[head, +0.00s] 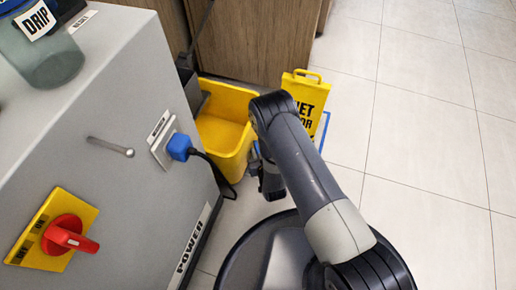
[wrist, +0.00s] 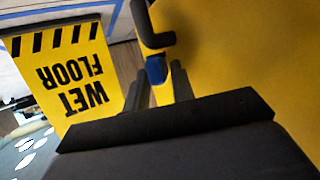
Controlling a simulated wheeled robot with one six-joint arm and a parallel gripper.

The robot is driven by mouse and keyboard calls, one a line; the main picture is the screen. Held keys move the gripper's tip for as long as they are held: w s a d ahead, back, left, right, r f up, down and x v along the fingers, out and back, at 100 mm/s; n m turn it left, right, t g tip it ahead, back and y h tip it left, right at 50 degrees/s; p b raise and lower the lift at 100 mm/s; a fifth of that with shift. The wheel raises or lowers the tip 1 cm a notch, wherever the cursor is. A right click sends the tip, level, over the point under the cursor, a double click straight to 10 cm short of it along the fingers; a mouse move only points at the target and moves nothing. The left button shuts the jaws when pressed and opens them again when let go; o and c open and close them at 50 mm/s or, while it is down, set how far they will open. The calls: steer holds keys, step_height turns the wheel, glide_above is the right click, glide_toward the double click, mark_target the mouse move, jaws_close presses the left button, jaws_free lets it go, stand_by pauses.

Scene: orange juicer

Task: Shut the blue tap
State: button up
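In the wrist view, my gripper (wrist: 159,75) has its two dark fingers apart, with yellow showing between them. A small blue piece (wrist: 156,69) shows between or just beyond the fingertips, against a yellow surface. I cannot tell if it is the blue tap's handle or if the fingers touch it. A black hooked part (wrist: 152,27) is just above it. In the head view, my gripper (head: 271,182) is low beside the yellow bucket (head: 222,133), partly hidden by my arm. No blue tap is clearly seen there.
A yellow wet floor sign (head: 308,98) stands behind my arm and also shows upside down in the wrist view (wrist: 70,75). The grey machine (head: 120,90) at left has a blue plug (head: 179,147), a cable and a red switch (head: 66,238). Floor at right is clear.

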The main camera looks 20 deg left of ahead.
steer(key=shift+c, duration=0.2)
jaws_close()
steer(key=shift+a+m+t+h, duration=0.15)
steer(key=shift+m+t+h, duration=0.25)
steer(key=shift+m+h, duration=0.3)
steer(key=shift+o, duration=0.2)
jaws_free()
